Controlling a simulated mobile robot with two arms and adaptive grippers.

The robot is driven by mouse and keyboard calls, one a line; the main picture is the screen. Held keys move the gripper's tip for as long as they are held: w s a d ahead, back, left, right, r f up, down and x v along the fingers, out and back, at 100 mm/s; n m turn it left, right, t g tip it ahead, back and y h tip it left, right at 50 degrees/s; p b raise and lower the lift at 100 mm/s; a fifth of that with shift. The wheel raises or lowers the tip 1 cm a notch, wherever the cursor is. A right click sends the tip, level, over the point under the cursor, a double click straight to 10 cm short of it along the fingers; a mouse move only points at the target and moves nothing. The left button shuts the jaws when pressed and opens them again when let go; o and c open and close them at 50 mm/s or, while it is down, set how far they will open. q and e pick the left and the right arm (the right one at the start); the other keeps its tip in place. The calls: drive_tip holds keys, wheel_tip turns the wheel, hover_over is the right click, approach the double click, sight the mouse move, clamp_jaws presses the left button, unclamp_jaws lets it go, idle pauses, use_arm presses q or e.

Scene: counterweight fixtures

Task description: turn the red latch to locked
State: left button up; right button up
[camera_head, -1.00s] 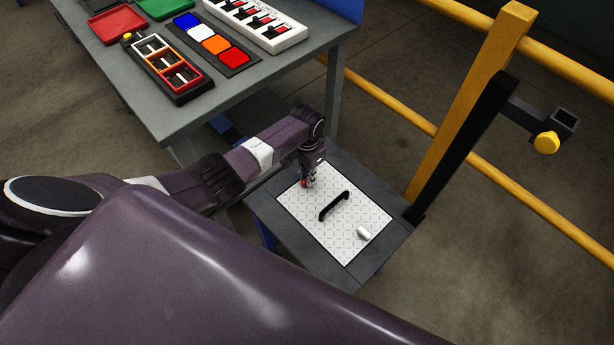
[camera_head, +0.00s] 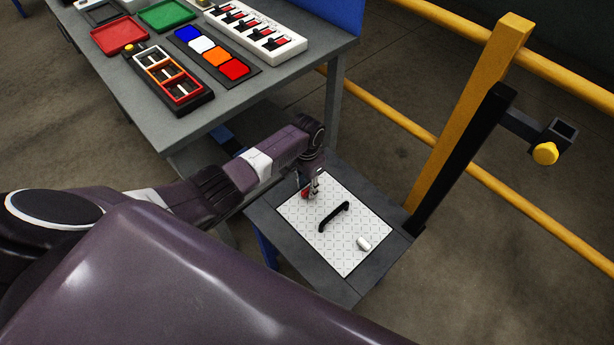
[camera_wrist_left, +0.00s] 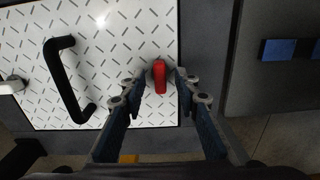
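The red latch (camera_head: 305,194) is at the far left corner of a white patterned plate (camera_head: 320,240). In the left wrist view the red latch (camera_wrist_left: 160,77) is a short bar, its long side running up and down the picture. My left gripper (camera_head: 312,192) is low over that corner. In the left wrist view my left gripper (camera_wrist_left: 161,82) is open, with one finger on each side of the latch. Narrow gaps seem to show on both sides; I cannot tell whether either finger touches it. My right gripper is not in view.
A black handle (camera_head: 335,216) stands on the plate beside the red latch, with a white latch (camera_head: 363,243) beyond it. A yellow post (camera_head: 470,110) with a black bar rises right of the plate's stand. A grey table (camera_head: 200,120) with coloured trays is behind.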

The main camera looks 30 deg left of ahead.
sight(307, 190)
use_arm(q)
wheel_tip(307, 190, up, 11)
drive_tip(key=shift+r, duration=0.2)
idle(0.6)
